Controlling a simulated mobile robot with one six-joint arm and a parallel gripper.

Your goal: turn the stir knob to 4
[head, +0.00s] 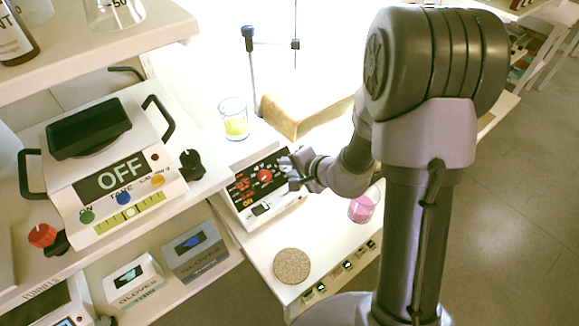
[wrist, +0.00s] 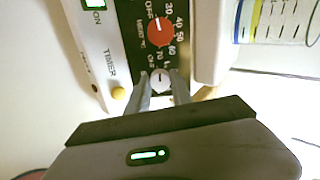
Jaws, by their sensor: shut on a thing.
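The stirring device has a black control panel (head: 244,188), and the panel also shows in the wrist view (wrist: 137,47). A small pale round knob (wrist: 160,77), which I take as the stir knob, sits below a red knob (wrist: 160,32) with temperature numbers around it. My gripper (wrist: 160,82) has one finger on each side of the pale knob and is shut on it. In the head view my gripper (head: 291,171) is at the panel's right side and covers that knob. The knob's setting and most of its scale are hidden or too small to read.
A beaker of yellow liquid (head: 234,122) stands behind the device, and a beaker of pink liquid (head: 362,208) stands to its right. A round cork mat (head: 291,266) lies in front. A scale (head: 118,185) reading OFF sits on the left shelf. A tan block (head: 305,112) lies behind.

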